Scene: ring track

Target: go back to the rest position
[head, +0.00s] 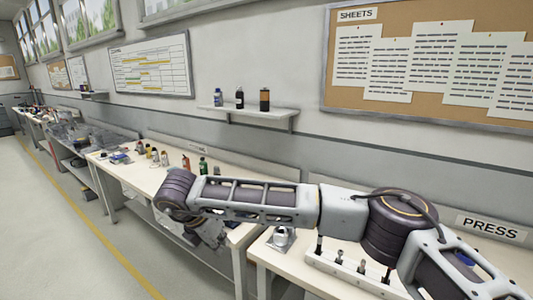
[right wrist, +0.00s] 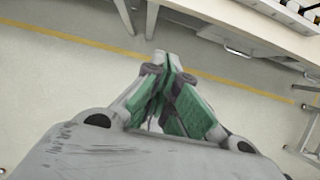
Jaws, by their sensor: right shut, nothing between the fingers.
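My right arm reaches across the head view from the lower right toward the left, above the benches. My right gripper (head: 212,236) hangs down from its wrist in front of the near bench edge, partly hidden behind the wrist. In the right wrist view the gripper (right wrist: 168,72) shows with green finger pads, tips together and nothing between them. Below it are the pale floor and a yellow line. My left gripper is in no view.
A long bench (head: 140,178) with bottles and small items runs along the wall. A nearer bench (head: 262,252) under the PRESS sign (head: 490,228) holds a white rack (head: 350,272) with upright pegs. A wall shelf (head: 250,111) bears three containers. The floor aisle (head: 50,240) at left is clear.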

